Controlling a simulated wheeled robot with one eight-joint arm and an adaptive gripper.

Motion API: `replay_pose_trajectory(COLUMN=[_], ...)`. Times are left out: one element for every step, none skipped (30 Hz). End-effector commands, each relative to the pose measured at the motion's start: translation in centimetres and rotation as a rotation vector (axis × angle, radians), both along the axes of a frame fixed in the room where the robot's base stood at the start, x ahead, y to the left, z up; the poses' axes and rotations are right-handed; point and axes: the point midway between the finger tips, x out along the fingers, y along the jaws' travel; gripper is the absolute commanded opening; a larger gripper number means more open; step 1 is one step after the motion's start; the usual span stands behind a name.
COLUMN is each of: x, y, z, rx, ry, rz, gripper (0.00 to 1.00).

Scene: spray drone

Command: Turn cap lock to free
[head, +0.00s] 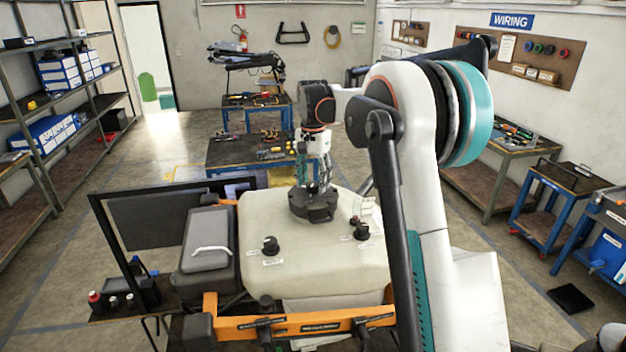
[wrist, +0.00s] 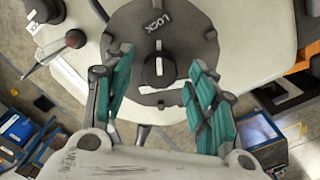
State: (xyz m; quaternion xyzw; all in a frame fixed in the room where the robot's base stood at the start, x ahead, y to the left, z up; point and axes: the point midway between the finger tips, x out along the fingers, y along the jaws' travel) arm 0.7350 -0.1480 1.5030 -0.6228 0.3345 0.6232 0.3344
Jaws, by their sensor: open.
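The dark round cap (head: 313,207) sits on top of the pale tank (head: 350,262). In the wrist view the cap (wrist: 195,25) carries the word LOCK at its top edge and a raised black knob (wrist: 158,72) at its centre. A pale line on the knob points up toward LOCK. My gripper (head: 315,187) is above the cap, pointing down. In the wrist view its teal-padded fingers (wrist: 160,75) are spread on either side of the knob, with gaps showing between pads and knob. The FREE mark cannot be made out.
Two smaller black knobs stand on the tank, one at the left (head: 270,245) and one at the right (head: 361,231). A grey box (head: 207,240) adjoins the tank's left side. An orange frame (head: 300,324) runs along the front. Blue workbenches stand behind.

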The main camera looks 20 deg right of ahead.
Motion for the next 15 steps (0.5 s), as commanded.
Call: replay_pose_trajectory(x=[0.00,-0.01,-0.01,-0.01,-0.01,-0.01,-0.01,-0.01,-0.01,-0.01,-0.01,-0.01,-0.01,-0.01,-0.01], y=[0.00,0.00,0.00,0.00,0.00,0.00,0.00,0.00,0.00,0.00,0.00,0.00,0.00,0.00,0.00], z=[-0.31,-0.50,-0.70,-0.81,-0.89,-0.95,-0.98,-0.99,-0.99,-0.99,-0.99,-0.99,-0.98,-0.98,-0.98], rx=[0.000,0.000,0.000,0.000,0.000,0.000,0.000,0.000,0.000,0.000,0.000,0.000,0.000,0.000,0.000], ry=[0.000,0.000,0.000,0.000,0.000,0.000,0.000,0.000,0.000,0.000,0.000,0.000,0.000,0.000,0.000], rz=[0.000,0.000,0.000,0.000,0.000,0.000,0.000,0.000,0.000,0.000,0.000,0.000,0.000,0.000,0.000], gripper=[0.52,0.52,0.52,0.52,0.52,0.52,0.52,0.52,0.52,0.52,0.52,0.52,0.50,0.43,0.34])
